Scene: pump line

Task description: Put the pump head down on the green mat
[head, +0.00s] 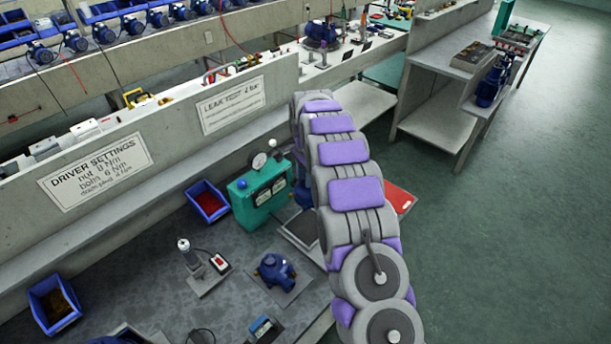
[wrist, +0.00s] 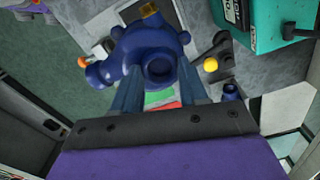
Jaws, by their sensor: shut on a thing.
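The blue pump head (wrist: 145,50) fills the upper middle of the wrist view, with its round port facing the camera. My gripper (wrist: 158,70) is shut on it, one finger on each side. In the head view my arm hides the gripper; a bit of blue (head: 303,194) shows at the arm's left edge, perhaps the held pump head. A small green patch (wrist: 158,97) shows below the pump head in the wrist view, beside a red one; it may be the green mat, mostly hidden. I cannot tell whether the pump head touches anything beneath it.
A teal test box (head: 260,195) with a gauge stands left of my arm; it also shows in the wrist view (wrist: 262,25). Another blue pump part (head: 275,268) sits on a plate on the bench. Blue bins (head: 207,203) line the wall. A red tray (head: 399,197) lies right of my arm.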

